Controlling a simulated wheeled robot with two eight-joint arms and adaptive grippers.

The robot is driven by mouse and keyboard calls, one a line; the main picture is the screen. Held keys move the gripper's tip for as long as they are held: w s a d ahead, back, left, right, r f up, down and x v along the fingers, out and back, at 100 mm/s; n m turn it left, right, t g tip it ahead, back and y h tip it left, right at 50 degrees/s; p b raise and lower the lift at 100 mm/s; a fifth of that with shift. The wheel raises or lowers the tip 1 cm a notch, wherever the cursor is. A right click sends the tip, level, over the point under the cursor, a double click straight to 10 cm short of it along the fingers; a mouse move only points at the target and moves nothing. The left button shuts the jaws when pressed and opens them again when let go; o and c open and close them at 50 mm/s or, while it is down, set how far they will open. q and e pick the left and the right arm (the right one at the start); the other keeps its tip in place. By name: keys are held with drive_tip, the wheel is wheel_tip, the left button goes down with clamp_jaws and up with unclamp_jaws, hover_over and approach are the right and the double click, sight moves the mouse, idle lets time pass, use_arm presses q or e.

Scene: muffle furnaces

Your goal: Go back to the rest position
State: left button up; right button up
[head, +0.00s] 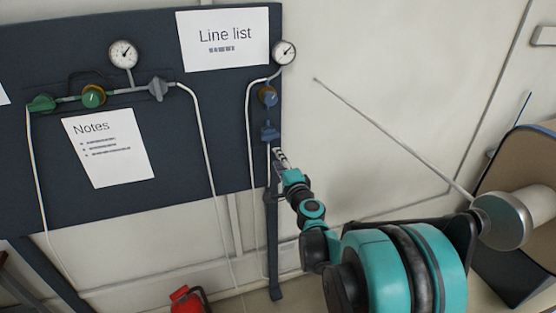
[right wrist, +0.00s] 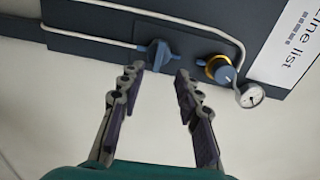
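My right arm reaches up to the dark blue wall panel (head: 170,45) in the head view. Its gripper (head: 279,155) is just below a blue valve handle (head: 270,131) near the panel's right edge. In the right wrist view, the gripper (right wrist: 158,80) has its two dark fingers spread apart with nothing between them. The blue valve handle (right wrist: 158,54) lies just beyond the fingertips, above the gap. I cannot tell whether a fingertip touches it. My left gripper is not in view.
A gold-ringed regulator (right wrist: 217,68) and a gauge (right wrist: 251,95) sit close to the right fingertips. More valves and thin pipes (head: 207,140) cover the panel. A red object (head: 187,299) stands below. A brown-backed chair or board (head: 520,165) is at right.

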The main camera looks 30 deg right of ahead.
idle(0.4)
drive_tip(key=s+a+f+n+g+y+b, duration=0.1)
drive_tip(key=s+a+f+n+g+y, duration=0.15)
drive_tip(key=a+n, duration=0.4)
drive_tip(key=s+a+f+n+g+y, duration=0.1)
drive_tip(key=s+a+n+y, duration=0.2)
drive_tip(key=a, duration=0.6)
drive_tip(key=s+a+f+n+g+y+b, duration=0.1)
drive_tip(key=s+a+f+n+g+y, duration=0.1)
drive_tip(key=s+a+n, duration=0.4)
use_arm(q)
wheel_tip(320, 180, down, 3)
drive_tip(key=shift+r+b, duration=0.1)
drive_tip(key=shift+b, duration=0.4)
use_arm(e)
drive_tip(key=s+f+n+g+h, duration=0.1)
drive_tip(key=s+f+n+g, duration=0.1)
drive_tip(key=s+f, duration=0.2)
drive_tip(key=s+a+f+n+g+h, duration=0.1)
drive_tip(key=s+f, duration=0.4)
drive_tip(key=s, duration=0.6)
drive_tip(key=shift+f+n+g+h, duration=0.3)
drive_tip(key=shift+n+g+h, duration=0.45)
drive_tip(key=shift+n+g, duration=0.3)
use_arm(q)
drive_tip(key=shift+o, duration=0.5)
use_arm(e)
drive_tip(key=shift+w+r, duration=0.1)
